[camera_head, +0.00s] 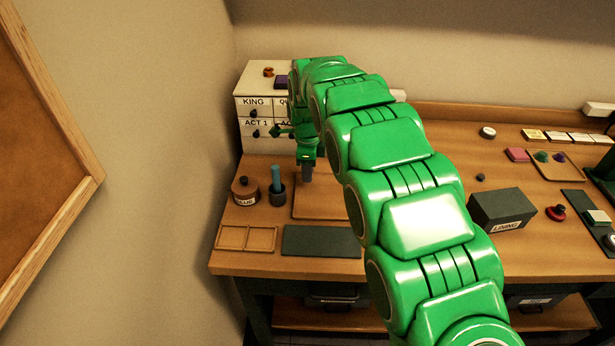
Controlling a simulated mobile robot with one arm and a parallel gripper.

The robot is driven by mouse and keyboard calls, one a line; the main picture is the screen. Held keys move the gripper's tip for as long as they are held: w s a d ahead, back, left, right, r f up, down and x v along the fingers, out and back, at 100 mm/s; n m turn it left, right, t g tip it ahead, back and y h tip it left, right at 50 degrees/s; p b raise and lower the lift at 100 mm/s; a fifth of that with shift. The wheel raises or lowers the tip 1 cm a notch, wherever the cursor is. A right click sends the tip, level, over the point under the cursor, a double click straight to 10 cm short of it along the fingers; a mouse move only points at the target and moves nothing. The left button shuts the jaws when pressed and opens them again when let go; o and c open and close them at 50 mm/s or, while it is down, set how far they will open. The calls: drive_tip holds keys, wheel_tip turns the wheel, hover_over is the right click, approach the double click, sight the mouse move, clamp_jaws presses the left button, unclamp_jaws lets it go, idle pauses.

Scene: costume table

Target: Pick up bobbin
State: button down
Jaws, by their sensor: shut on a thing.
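My gripper (307,174) points down over the brown board at the left part of the table, just right of a dark cup. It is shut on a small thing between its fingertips. The fingers and my arm hide most of that thing, so I cannot tell whether it is the bobbin. A small orange-brown spool-like piece (268,71) lies on top of the white drawer cabinet (262,130), behind my gripper.
A brown lidded pot (245,190) and the dark cup (278,197) with a blue stick stand left of my gripper. A wooden divided tray (246,238) and a dark mat (322,241) lie in front. A grey box marked LINING (502,209) stands right of my arm.

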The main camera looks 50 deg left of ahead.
drive_tip(key=shift+s+d+r, duration=0.25)
drive_tip(key=shift+d+r, duration=0.15)
drive_tip(key=shift+r, duration=0.05)
drive_tip(key=s+d+r, duration=0.7)
drive_tip(key=d+r, duration=0.2)
drive_tip(key=d, duration=0.2)
drive_tip(key=shift+d, duration=0.1)
